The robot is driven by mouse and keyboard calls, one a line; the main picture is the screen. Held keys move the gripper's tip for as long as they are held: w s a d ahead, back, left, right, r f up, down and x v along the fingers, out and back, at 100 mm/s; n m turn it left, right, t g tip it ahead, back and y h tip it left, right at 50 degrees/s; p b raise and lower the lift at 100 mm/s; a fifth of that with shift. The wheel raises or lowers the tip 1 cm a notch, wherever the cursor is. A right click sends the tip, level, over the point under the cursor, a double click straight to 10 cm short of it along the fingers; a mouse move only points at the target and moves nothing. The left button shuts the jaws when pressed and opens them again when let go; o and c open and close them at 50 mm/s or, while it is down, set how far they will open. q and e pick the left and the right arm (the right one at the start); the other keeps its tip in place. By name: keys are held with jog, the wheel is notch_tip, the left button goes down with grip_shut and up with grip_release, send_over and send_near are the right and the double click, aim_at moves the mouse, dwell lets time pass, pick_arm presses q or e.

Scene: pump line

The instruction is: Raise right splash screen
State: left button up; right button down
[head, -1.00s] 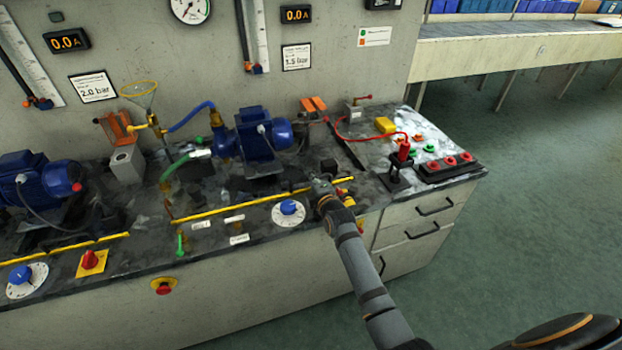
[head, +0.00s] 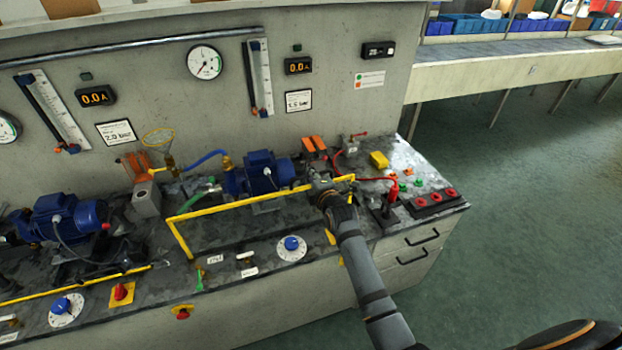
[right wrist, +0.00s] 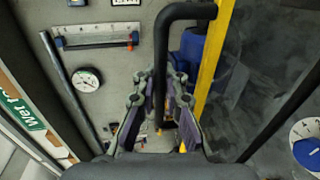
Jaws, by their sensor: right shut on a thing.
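The right splash screen (head: 240,203) is a clear pane with a yellow frame. Its top edge stands above the bench in front of the right blue pump motor (head: 262,172), and its left side bar slopes down to the bench. My right gripper (head: 322,184) is at the right part of the top edge. In the right wrist view, my gripper (right wrist: 160,112) is shut around a black bar handle (right wrist: 167,65) beside the yellow frame edge (right wrist: 212,62). In the head view, the gripper hides the handle. My left gripper is not in view.
The left screen's yellow bar (head: 75,285) lies low at the bench's left. A blue-knobbed dial (head: 291,246) and a green-handled valve (head: 199,280) are at the front. A red lever (head: 392,194) and red cable are close right of my gripper.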

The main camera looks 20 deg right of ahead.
pick_arm(q)
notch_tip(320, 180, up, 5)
jog(key=p, duration=0.3)
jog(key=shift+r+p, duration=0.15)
jog(key=shift+p, duration=0.25)
pick_arm(e)
notch_tip(320, 180, up, 7)
jog(key=shift+f, duration=0.15)
jog(key=c, duration=1.5)
grip_release()
jog(key=shift+s, duration=0.1)
jog(key=shift+o, duration=0.3)
jog(key=shift+s+r, duration=0.15)
jog(key=shift+r, duration=0.05)
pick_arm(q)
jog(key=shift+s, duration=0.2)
pick_arm(e)
jog(key=shift+f, duration=0.1)
jog(key=shift+s, duration=0.2)
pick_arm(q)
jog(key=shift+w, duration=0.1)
pick_arm(e)
jog(key=s+r, duration=0.2)
jog(key=s, duration=0.9)
jog(key=shift+s+d+r, duration=0.15)
jog(key=shift+d+r, duration=0.05)
jog(key=shift+d, duration=0.05)
